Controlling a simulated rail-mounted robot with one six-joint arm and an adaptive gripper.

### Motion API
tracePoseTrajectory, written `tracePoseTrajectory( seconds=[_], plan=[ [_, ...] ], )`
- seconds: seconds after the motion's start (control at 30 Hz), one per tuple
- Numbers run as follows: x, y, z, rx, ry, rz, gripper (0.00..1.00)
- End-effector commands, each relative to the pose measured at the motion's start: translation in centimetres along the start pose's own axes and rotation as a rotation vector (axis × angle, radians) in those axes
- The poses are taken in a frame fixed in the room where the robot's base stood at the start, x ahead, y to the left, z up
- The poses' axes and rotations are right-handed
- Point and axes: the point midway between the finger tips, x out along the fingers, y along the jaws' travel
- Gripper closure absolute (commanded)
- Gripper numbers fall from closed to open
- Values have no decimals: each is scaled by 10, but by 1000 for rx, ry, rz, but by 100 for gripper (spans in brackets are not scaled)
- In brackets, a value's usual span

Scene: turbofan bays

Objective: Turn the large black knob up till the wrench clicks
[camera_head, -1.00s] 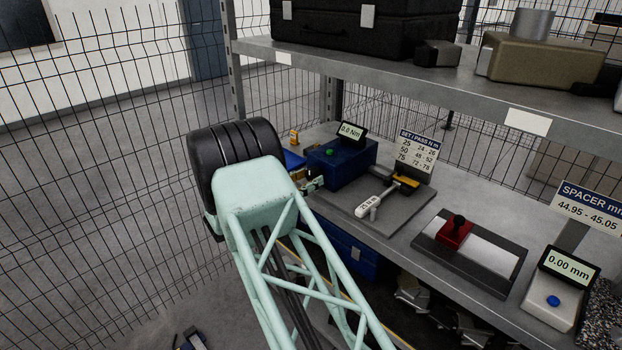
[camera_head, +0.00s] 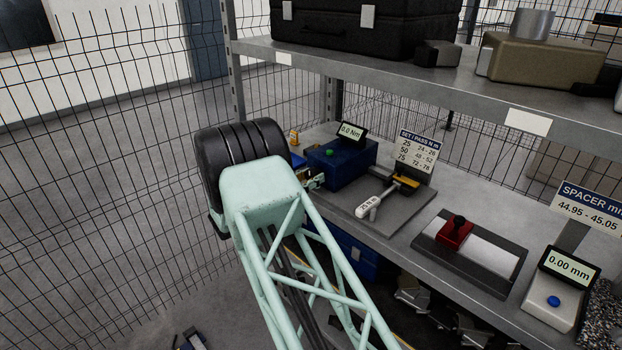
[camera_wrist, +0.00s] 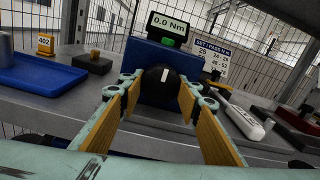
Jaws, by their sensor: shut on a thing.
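The large black knob (camera_wrist: 163,79) with a white mark pointing nearly straight up is on the front of the blue torque tester (camera_head: 343,163), whose display reads 0.0 Nm. In the head view my arm hides the knob, and only the fingertips (camera_head: 317,181) show beside the tester. The wrench (camera_head: 376,200), with a white grip reading 25 N m, lies on a grey plate right of the tester. Its head is at a black and yellow holder.
A SET / PASS sign (camera_head: 416,152) stands behind the wrench. A red-knobbed fixture (camera_head: 455,233) and a 0.00 mm gauge (camera_head: 560,285) sit farther right. A blue tray (camera_wrist: 45,75) lies left of the tester. The upper shelf (camera_head: 420,85) overhangs the bench.

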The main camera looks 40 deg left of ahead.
Motion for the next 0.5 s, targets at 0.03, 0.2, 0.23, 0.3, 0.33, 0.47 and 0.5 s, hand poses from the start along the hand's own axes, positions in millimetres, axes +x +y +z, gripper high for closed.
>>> tracePoseTrajectory(
  seconds=[0.03, 0.2, 0.23, 0.3, 0.33, 0.47, 0.5],
  plan=[
    [0, 0, 0, 2, 0, 0, 80],
    [0, 0, -1, 23, 1, -1, 80],
    [0, 0, -1, 30, 1, -1, 80],
    [0, 0, -1, 51, 1, 0, 80],
    [0, 0, -1, 61, 2, 0, 80],
    [0, 1, -2, 119, 3, 0, 80],
    [0, 1, -2, 141, 4, 0, 80]
  ],
)
